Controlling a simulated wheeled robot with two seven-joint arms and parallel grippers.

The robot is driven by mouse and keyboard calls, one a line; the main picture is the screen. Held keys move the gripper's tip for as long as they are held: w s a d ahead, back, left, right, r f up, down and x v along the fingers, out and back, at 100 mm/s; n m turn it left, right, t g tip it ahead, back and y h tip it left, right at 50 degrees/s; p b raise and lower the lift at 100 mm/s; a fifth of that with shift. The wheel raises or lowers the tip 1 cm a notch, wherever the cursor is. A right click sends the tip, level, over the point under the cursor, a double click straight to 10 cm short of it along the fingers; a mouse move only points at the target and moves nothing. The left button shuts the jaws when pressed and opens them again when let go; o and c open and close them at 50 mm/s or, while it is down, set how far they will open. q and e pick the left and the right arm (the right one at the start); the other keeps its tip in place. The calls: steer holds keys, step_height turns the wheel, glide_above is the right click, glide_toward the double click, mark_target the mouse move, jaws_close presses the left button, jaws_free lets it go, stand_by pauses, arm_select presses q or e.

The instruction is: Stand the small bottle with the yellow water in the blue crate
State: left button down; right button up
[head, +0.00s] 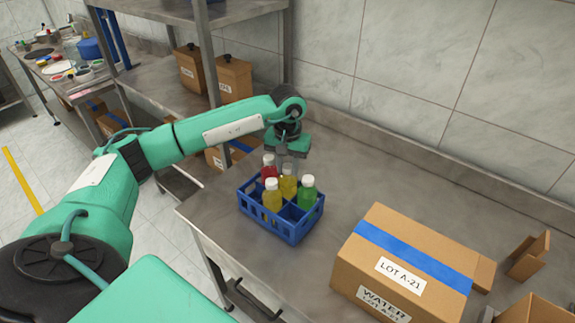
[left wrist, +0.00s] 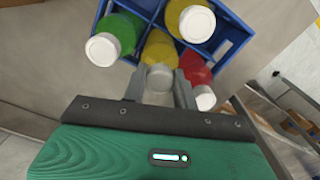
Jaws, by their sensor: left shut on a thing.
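The blue crate (head: 301,229) stands on the steel table, and part of it shows in the left wrist view (left wrist: 236,47). My left gripper (head: 288,164) points down over its back side, shut on the cap end of a bottle with yellow water (head: 289,185). In the left wrist view this bottle (left wrist: 158,47) is between the fingers (left wrist: 160,84), its body within the crate's outline, roughly upright. Whether its base touches the crate floor is hidden. A second yellow bottle (head: 272,197) stands at the front of the crate. My right gripper is not in view.
A red bottle (head: 269,170) and a green bottle (head: 307,192) stand in the crate on either side of the held bottle, close to the fingers. A carton (head: 405,265) stands to the right. The wall is behind; table between crate and carton is clear.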

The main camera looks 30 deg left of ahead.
arm_select(q)
steer(key=c, duration=1)
jaws_free()
steer(key=c, duration=0.4)
steer(key=shift+r, duration=0.15)
steer(key=shift+r+p, duration=0.35)
steer(key=shift+r, duration=1.1)
step_height(320, 180, up, 8)
steer(key=p, duration=0.3)
steer(key=shift+s+f, duration=0.1)
steer(key=shift+f, duration=0.05)
